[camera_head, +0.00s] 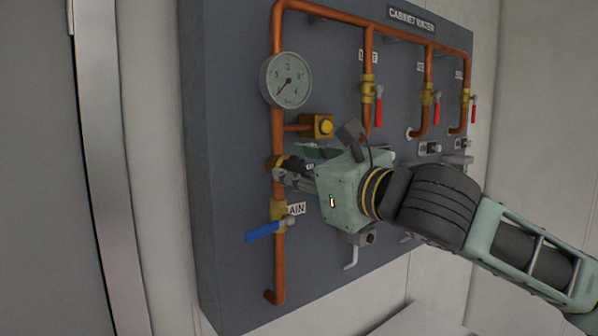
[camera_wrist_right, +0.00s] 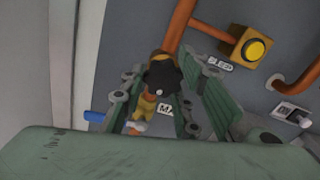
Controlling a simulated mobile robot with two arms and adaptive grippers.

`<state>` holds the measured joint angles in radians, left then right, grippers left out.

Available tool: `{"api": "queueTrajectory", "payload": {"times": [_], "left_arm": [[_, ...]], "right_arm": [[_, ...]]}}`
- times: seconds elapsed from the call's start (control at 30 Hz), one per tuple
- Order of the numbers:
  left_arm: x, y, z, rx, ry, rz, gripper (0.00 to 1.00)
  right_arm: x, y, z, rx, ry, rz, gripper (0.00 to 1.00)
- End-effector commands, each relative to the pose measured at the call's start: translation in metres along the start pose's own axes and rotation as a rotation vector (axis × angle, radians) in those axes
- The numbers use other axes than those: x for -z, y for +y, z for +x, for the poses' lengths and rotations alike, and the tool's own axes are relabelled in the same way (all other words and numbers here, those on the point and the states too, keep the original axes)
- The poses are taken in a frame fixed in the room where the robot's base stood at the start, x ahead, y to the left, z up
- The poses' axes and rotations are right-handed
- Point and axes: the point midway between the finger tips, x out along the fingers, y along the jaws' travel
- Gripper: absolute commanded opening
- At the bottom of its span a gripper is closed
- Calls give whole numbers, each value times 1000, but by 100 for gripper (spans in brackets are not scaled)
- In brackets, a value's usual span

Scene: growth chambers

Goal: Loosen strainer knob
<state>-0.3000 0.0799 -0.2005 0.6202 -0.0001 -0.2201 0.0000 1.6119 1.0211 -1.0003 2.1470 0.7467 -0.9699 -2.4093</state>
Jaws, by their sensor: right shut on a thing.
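The strainer knob (camera_wrist_right: 164,75) is a dark round knob on the brass strainer body (camera_head: 272,162), on the copper pipe at the left of the panel. My right gripper (camera_head: 284,169) reaches it from the right and is shut on it. In the right wrist view the knob sits between the two green fingers of my right gripper (camera_wrist_right: 165,82). In the head view the fingers and gripper body hide most of the knob. My left gripper is in neither view.
A dial gauge (camera_head: 287,80) and a brass block with a yellow button (camera_head: 326,126) sit above. A blue-handled valve (camera_head: 262,232) is just below. Red-handled valves (camera_head: 379,104) hang on branch pipes at the right. A grey wall edge (camera_head: 105,168) stands at the left.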

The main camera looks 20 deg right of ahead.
Motion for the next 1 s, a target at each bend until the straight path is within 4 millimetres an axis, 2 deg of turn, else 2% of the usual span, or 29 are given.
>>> {"api": "queueTrajectory", "payload": {"times": [0.03, 0.2, 0.23, 0.4, 0.77, 0.87, 1.0], "left_arm": [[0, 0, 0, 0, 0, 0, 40], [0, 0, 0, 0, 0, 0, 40], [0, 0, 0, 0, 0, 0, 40], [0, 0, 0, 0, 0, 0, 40], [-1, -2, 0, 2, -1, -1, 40], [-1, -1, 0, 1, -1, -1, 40], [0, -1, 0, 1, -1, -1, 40]], "right_arm": [[-5, -1, -1, 2, -12, -5, 3], [-5, -1, -1, 2, -11, -5, 3], [-5, -1, -1, 2, -11, -5, 31], [-3, 0, -1, 1, -7, -3, 45], [-1, 0, -4, 1, -2, -2, 45], [-1, -1, -16, 2, -2, -2, 45], [-1, -1, -45, 3, -4, -3, 45]]}}
